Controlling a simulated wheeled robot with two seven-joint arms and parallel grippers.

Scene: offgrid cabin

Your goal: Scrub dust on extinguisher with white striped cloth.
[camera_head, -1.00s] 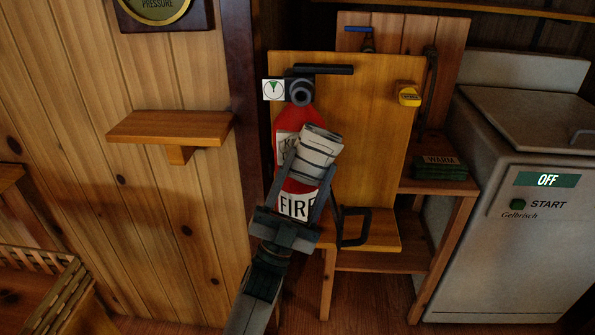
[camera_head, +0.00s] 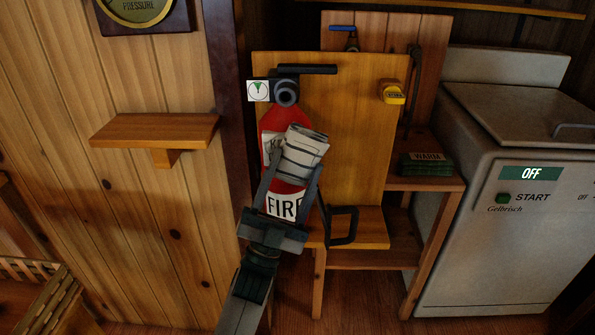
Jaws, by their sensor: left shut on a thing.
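The red extinguisher (camera_head: 272,122) stands upright against a wooden backboard, with a black top and handle and a white "FIRE" label. My left gripper (camera_head: 290,178) is in front of it, its two fingers shut on the white striped cloth (camera_head: 302,152), which looks like a folded bundle. The cloth covers the middle of the extinguisher in this view; I cannot tell whether it touches the surface. I cannot make out dust on the part that shows. My right gripper is not in view.
A green folded stack (camera_head: 425,165) lies on a side shelf. A grey appliance (camera_head: 510,230) stands right. A small wall shelf (camera_head: 155,130) juts out left.

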